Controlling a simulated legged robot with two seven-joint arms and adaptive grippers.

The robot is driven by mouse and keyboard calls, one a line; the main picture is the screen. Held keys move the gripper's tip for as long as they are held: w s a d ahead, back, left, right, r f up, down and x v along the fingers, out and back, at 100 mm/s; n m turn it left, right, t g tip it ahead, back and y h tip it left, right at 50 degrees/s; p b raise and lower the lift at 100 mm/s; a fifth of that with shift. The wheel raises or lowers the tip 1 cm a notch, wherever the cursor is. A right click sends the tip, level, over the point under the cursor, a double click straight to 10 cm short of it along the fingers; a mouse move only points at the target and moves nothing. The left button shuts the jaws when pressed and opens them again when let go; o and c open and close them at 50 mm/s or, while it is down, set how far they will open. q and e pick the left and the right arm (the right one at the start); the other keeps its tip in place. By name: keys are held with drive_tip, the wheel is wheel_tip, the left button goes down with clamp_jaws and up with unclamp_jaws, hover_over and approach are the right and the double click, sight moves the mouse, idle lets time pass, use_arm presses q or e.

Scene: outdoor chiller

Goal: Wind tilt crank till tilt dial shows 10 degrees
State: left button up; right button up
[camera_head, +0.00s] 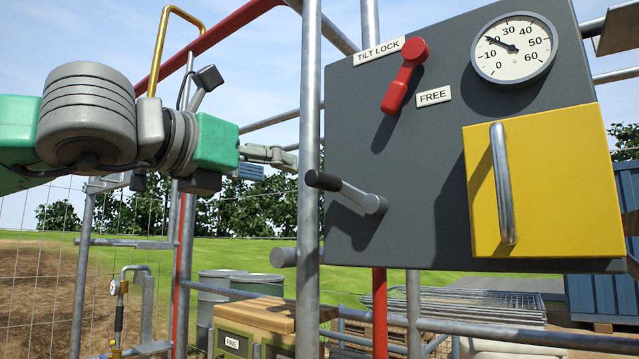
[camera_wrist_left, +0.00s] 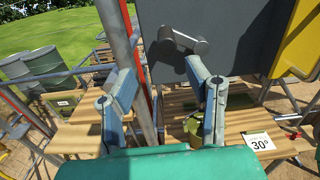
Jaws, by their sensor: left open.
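The tilt crank (camera_head: 345,192) has a grey arm and a black handle, on the lower left of a dark grey panel (camera_head: 400,165). It also shows at the top of the left wrist view (camera_wrist_left: 185,41). The round tilt dial (camera_head: 514,48) is at the panel's upper right; its needle points up-left, close to the 20 mark. My left gripper (camera_head: 272,163) is left of the crank and a little higher, partly behind a grey post. In the left wrist view its fingers (camera_wrist_left: 162,75) are apart and empty, short of the crank. My right gripper is not visible.
A grey post (camera_head: 309,120) stands between my left gripper and the panel. A red tilt lock lever (camera_head: 402,77) hangs down-left above the crank, near the FREE label (camera_head: 433,96). A yellow box with a handle (camera_head: 545,185) projects at the right. A rail (camera_head: 450,325) runs below.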

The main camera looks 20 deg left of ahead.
sight(328, 182)
use_arm(q)
drive_tip(key=x, duration=0.4)
drive_tip(key=p+x, duration=0.1)
drive_tip(key=x, duration=0.2)
drive_tip(key=d+p+x, duration=0.1)
drive_tip(key=x, duration=0.3)
drive_tip(key=shift+w+d, duration=0.1)
drive_tip(key=shift+w, duration=0.05)
drive_tip(key=shift+w+a+f, duration=0.1)
drive_tip(key=shift+w+a, duration=0.25)
drive_tip(key=shift+w, duration=0.1)
drive_tip(key=shift+d, duration=0.45)
clamp_jaws()
